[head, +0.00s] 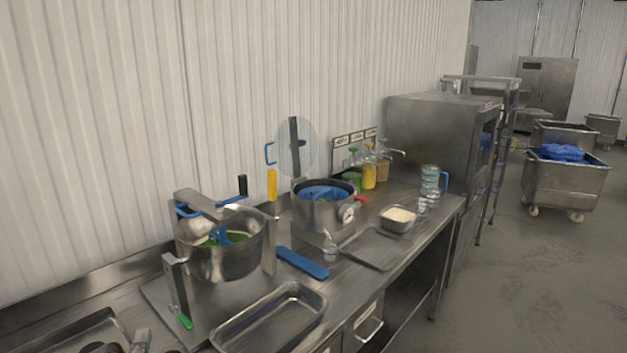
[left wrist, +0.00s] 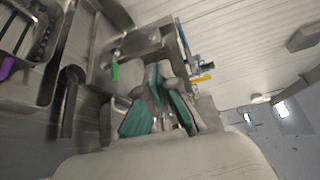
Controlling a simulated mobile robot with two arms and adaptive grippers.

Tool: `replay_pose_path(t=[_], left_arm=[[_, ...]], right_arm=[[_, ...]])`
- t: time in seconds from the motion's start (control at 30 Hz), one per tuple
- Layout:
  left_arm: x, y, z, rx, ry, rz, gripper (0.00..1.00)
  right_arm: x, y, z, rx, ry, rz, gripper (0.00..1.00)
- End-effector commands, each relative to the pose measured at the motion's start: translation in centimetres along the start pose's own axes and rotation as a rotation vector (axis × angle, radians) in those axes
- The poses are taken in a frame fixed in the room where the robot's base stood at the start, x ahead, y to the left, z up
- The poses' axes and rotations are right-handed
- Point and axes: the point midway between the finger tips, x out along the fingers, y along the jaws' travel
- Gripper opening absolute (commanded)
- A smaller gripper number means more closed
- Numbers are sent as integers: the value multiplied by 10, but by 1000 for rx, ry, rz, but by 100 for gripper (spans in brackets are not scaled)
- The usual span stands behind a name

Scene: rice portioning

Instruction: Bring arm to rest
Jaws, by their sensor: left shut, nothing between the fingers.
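My right gripper is in neither view. The steel counter (head: 345,285) runs along the wall. On it, a steel pot machine (head: 225,262) with green contents stands nearest the left gripper, apart from it. A pot with a blue interior (head: 322,208) stands farther back. A small steel pan of white rice (head: 398,218) sits to its right.
An empty steel tray (head: 268,318) lies at the counter's front. A blue-handled tool (head: 302,262) and a flat tray (head: 372,248) lie near the middle. Bottles (head: 369,172) and stacked clear containers (head: 430,180) stand at the back.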

Motion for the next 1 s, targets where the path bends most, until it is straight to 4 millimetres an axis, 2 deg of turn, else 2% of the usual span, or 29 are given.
replay_pose_path(t=[0.03, 0.1, 0.2, 0.3, 0.5, 0.67, 0.7, 0.87, 1.0], left_arm=[[-18, 38, 0, -155, -19, 145, 0], [-45, 84, -1, -354, -64, 332, 0], [-87, 136, -5, -583, -147, 563, 0], [-127, 170, -11, -748, -233, 743, 0], [-197, 209, -23, -970, -395, 1012, 0], [-249, 225, -33, -1099, -530, 1191, 0], [-255, 234, -35, -1115, -554, 1219, 0], [-239, 295, -46, -1094, -558, 1222, 0], [-232, 353, -54, -1082, -566, 1235, 0]], right_arm=[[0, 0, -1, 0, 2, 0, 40], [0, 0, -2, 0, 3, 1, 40], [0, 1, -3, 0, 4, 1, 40], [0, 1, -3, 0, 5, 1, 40], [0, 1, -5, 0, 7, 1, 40], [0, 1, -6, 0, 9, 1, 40], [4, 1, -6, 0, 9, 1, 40], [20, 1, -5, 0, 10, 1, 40], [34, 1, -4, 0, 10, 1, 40]])
